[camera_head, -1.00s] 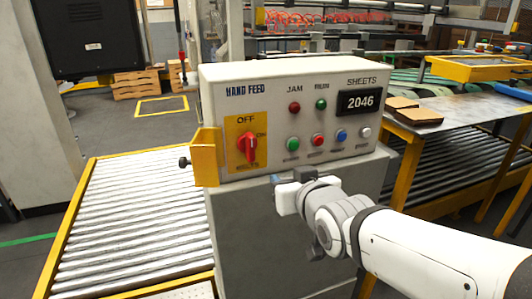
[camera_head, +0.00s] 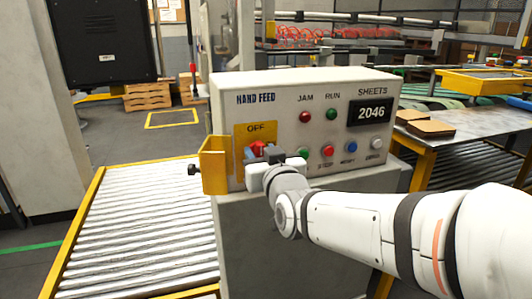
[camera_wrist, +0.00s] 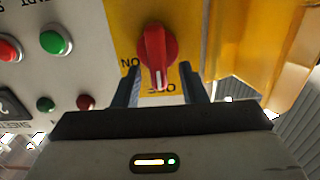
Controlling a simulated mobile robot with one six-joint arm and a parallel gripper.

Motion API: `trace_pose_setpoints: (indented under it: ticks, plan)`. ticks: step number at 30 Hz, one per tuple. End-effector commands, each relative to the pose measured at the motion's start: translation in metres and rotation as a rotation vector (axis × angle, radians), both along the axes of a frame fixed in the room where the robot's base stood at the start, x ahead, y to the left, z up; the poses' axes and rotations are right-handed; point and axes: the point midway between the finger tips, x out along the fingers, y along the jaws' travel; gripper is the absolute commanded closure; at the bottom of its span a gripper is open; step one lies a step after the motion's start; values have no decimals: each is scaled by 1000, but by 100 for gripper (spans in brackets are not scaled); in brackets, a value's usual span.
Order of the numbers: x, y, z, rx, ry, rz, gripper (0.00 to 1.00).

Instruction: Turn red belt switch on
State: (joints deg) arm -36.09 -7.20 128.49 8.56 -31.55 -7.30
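The red belt switch (camera_head: 257,148) is a rotary knob on a yellow plate (camera_head: 242,129) on the front of the grey control box. In the wrist view the knob (camera_wrist: 157,50) has its white mark toward the OFF lettering, with ON off to the left. My gripper (camera_wrist: 159,68) is open there, one finger on each side of the knob's marked end, with gaps visible. I cannot tell whether either finger touches it. In the head view my gripper (camera_head: 256,155) covers the lower part of the plate and of the knob.
A yellow guard bracket (camera_head: 215,165) stands just left of the switch. Green, red, blue and white buttons (camera_head: 350,146) line the panel to the right. A roller conveyor (camera_head: 140,230) lies to the left.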

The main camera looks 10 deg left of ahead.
Motion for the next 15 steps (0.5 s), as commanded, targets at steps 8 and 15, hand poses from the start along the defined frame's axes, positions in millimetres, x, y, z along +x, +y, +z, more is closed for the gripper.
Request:
trace_pose_setpoints:
  ticks: [8,15]
  plan:
    - [3,1,0,1,-1,-1,62]
    - [2,1,0,1,-1,-1,78]
